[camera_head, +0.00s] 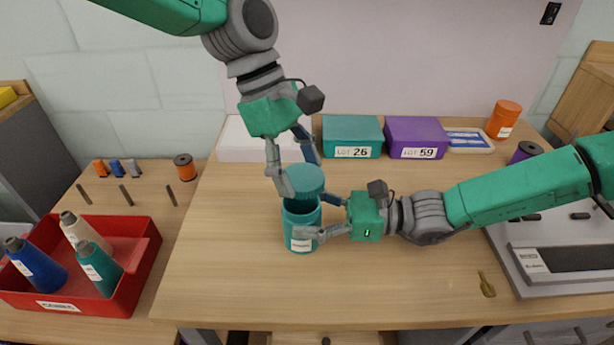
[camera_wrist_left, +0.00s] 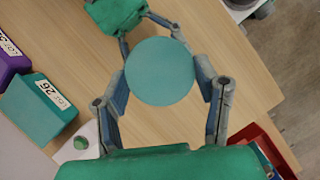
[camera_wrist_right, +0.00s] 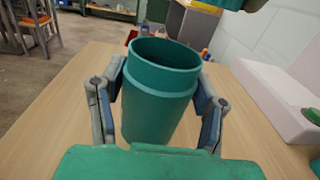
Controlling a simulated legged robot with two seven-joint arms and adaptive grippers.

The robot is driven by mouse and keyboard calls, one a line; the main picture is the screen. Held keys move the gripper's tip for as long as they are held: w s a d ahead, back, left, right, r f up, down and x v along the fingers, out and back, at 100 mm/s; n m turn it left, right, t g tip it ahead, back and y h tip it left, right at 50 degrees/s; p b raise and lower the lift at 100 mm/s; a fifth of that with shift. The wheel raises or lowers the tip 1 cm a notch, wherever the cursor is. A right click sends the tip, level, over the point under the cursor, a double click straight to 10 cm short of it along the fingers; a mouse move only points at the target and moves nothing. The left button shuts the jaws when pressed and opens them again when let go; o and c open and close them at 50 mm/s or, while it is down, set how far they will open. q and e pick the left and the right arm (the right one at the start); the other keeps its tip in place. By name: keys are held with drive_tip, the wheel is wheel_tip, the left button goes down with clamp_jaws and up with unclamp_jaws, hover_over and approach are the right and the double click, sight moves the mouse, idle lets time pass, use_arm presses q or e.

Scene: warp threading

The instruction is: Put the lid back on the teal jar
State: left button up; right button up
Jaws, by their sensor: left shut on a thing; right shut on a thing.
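The teal jar (camera_head: 301,226) stands upright on the wooden table in the head view, with a white label low on its side. My right gripper (camera_head: 322,217) is shut around its body from the right; in the right wrist view the jar (camera_wrist_right: 158,105) shows its open, dark mouth between the fingers. My left gripper (camera_head: 293,181) is shut on the teal lid (camera_head: 305,180) from above, and holds it level just over the jar's mouth. In the left wrist view the round lid (camera_wrist_left: 161,71) sits between both fingertips and hides most of the jar.
A teal box (camera_head: 352,137) and a purple box (camera_head: 416,138) stand at the back, beside a white box (camera_head: 240,142). A red bin (camera_head: 141,262) with several thread cones is at the left. A grey device (camera_head: 560,255) is at the right.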

sight(302, 223)
use_arm(q)
drive_tip(key=shift+f, duration=0.95)
drive_tip(key=shift+d, duration=0.85)
drive_tip(key=shift+a, duration=0.35)
drive_tip(key=shift+a+f, duration=0.4)
drive_tip(key=shift+f, duration=0.5)
drive_tip(key=shift+d, duration=0.65)
drive_tip(key=shift+a+f, duration=0.1)
drive_tip(key=shift+a, duration=0.35)
drive_tip(key=shift+f, duration=0.1)
